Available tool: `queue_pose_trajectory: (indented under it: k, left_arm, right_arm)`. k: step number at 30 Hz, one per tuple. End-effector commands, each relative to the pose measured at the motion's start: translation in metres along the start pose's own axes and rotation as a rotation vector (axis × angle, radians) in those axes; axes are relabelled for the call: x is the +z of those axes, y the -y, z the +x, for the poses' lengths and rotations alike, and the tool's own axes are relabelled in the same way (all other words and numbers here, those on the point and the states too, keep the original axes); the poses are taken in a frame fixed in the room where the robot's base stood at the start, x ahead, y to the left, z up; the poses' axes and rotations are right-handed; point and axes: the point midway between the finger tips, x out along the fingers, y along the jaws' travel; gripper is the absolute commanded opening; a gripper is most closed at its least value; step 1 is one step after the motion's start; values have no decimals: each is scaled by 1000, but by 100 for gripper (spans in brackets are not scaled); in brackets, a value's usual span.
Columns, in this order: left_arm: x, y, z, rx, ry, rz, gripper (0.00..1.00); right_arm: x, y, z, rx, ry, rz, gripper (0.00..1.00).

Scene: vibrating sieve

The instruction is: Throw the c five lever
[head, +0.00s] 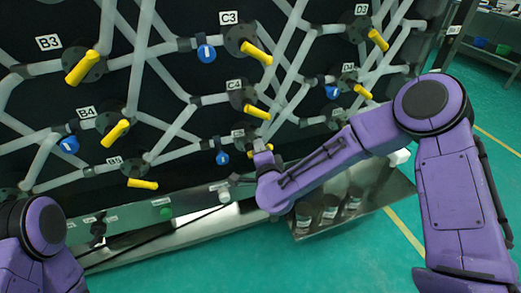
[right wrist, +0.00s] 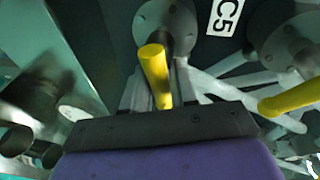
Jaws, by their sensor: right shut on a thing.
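The C5 lever (right wrist: 154,72) is yellow and hangs from a grey round hub, beside the C5 label (right wrist: 226,16) in the right wrist view. Its far end runs down behind the dark edge of my gripper body. In the head view the C5 label (head: 238,133) sits on the panel, and the lever is mostly hidden by my right gripper (head: 262,156). My right gripper is shut on the C5 lever; its fingertips are hard to make out. My left arm shows at the lower left, but its gripper is out of view.
The C4 lever (head: 257,112) and C3 lever (head: 257,54) are above. The B5 lever (head: 142,183) is to the left. Another yellow lever (right wrist: 294,97) is close by in the wrist view. Grey pipes cross the panel. A metal tray (head: 378,197) with dark jars stands below my right forearm.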

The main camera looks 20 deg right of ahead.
Motion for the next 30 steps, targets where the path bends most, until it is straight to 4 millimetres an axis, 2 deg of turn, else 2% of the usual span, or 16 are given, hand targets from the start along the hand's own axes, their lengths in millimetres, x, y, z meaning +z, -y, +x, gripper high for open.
queue_pose_trajectory:
  k: [6,15,30]
  left_arm:
    - [-2,0,-5,0,0,0,45]
    - [-3,1,-7,0,0,0,45]
    - [-3,1,-8,0,0,0,45]
  right_arm:
    - [4,2,-3,-19,-25,-192,0]
    - [5,4,-4,-39,-59,-373,0]
    - [6,4,-4,-48,-76,-466,0]
